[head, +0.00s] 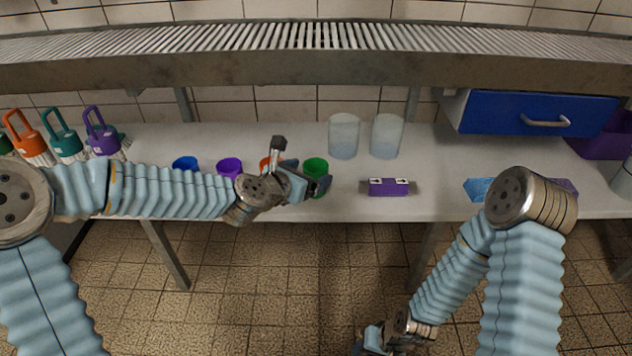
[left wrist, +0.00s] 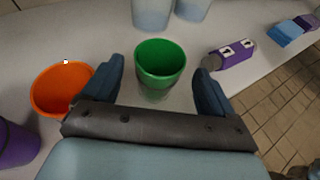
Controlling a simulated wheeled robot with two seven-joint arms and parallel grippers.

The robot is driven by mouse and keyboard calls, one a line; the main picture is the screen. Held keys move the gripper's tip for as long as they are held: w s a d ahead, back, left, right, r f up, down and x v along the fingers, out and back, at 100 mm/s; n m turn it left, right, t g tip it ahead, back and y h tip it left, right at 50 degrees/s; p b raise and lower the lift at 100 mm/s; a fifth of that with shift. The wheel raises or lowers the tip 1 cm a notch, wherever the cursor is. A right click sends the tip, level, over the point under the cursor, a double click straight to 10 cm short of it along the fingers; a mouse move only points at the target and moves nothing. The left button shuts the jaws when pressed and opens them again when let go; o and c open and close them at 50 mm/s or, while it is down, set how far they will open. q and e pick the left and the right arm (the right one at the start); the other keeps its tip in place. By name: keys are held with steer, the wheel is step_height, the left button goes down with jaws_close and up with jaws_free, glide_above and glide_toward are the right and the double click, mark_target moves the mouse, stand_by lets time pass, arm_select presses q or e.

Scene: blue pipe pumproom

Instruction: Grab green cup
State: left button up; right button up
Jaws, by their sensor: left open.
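The green cup (head: 316,169) stands upright on the table near its front edge. It also shows in the left wrist view (left wrist: 160,64), between and just ahead of my left gripper's fingers. My left gripper (head: 305,180) is open and empty, and its fingers (left wrist: 160,85) lie on either side of the cup's near part with gaps on both sides. In the head view the gripper partly covers the cup. My right gripper (head: 374,345) hangs low over the floor at the bottom of the head view; its jaws are too unclear to read.
An orange cup (left wrist: 62,88) stands close beside my left finger. Purple (head: 229,167) and blue (head: 186,163) cups stand further left. Two clear cups (head: 344,136) stand behind. A purple box (head: 388,187) lies to the right. A shelf (head: 300,68) runs above the table.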

mark_target(322, 165)
arm_select(q)
steer(key=x, duration=0.4)
steer(key=shift+w+r, duration=0.1)
steer(key=shift+r, duration=0.05)
steer(key=c, duration=1)
steer(key=shift+c, duration=0.2)
steer(key=shift+r, duration=0.15)
